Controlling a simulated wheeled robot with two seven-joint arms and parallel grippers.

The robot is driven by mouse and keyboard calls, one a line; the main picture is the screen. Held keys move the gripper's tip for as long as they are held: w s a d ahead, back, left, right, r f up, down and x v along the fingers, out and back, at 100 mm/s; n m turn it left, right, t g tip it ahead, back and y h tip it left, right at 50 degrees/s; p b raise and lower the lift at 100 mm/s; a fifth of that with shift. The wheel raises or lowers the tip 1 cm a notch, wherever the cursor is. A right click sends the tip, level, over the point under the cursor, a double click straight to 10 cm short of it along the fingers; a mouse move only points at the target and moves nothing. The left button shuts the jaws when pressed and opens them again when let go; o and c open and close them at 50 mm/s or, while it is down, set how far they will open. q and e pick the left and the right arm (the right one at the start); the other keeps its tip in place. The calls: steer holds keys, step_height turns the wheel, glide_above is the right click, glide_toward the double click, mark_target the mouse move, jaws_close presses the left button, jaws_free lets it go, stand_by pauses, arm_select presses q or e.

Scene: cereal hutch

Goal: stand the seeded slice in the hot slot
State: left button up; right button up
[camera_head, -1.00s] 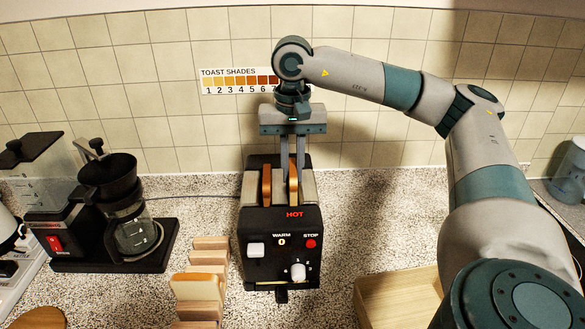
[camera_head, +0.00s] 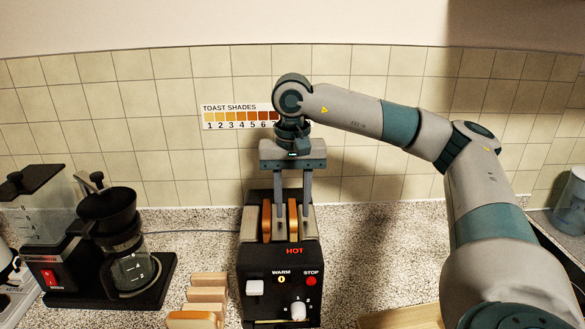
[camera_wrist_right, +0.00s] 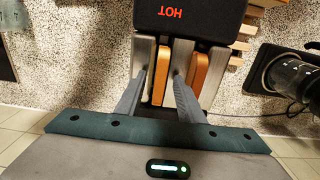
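The black toaster (camera_head: 258,270) stands in the middle of the counter, with HOT printed on its front below the right slot. One bread slice (camera_head: 293,221) stands upright in that right slot. Another slice (camera_head: 267,222) stands upright in the left slot. I cannot tell from their edges which is seeded. My right gripper (camera_head: 292,212) is open above the toaster, its fingers either side of the right slice. In the wrist view, gaps show between the right gripper's fingers (camera_wrist_right: 160,78) and that slice (camera_wrist_right: 160,74). The slices' lower parts are hidden. My left gripper is out of view.
A wooden rack (camera_head: 208,293) with a slice (camera_head: 192,320) stands front left of the toaster. A coffee maker (camera_head: 115,250) is further left. A wooden board (camera_head: 405,317) lies front right, and a toast shade chart (camera_head: 238,116) hangs on the tiled wall behind.

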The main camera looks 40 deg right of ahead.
step_height(320, 180, up, 6)
steer(key=shift+f+b, duration=0.1)
steer(key=shift+b, duration=0.6)
step_height(320, 180, up, 11)
steer(key=p, duration=0.3)
stand_by(0.7)
